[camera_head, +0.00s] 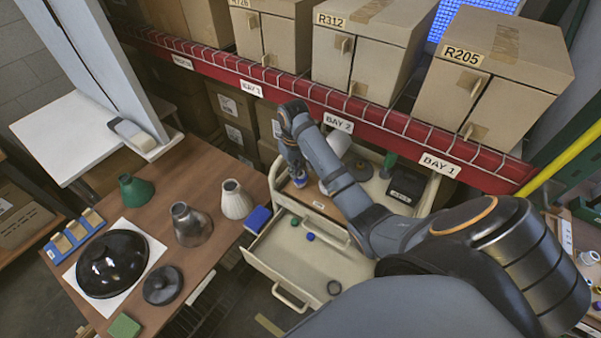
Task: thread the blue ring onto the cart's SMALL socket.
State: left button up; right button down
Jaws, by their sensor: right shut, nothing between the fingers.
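The cream cart (284,256) stands in the middle with its drawer pulled open. My right arm reaches over it. My right gripper (298,180) points down at the left end of the cart's top, shut with nothing between its fingers. A small patch of blue shows at its fingertips; I cannot tell whether this is a ring. A small blue piece (310,237) lies in the open drawer, next to a small green piece (294,222). I cannot make out the small socket; the arm hides part of the cart top. My left gripper is not in view.
The wooden table (190,262) at left holds lamp shades, a black dome (112,262) and a blue block (258,219). The red shelf beam (300,86) with boxes runs behind the cart.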

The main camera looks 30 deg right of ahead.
jog(key=shift+a+f, duration=0.1)
jog(key=shift+f, duration=0.05)
jog(key=m, duration=0.7)
jog(key=shift+w, duration=0.35)
jog(key=shift+d, duration=0.2)
jog(key=c, duration=1.8)
grip_release()
jog(key=shift+w+d, duration=0.1)
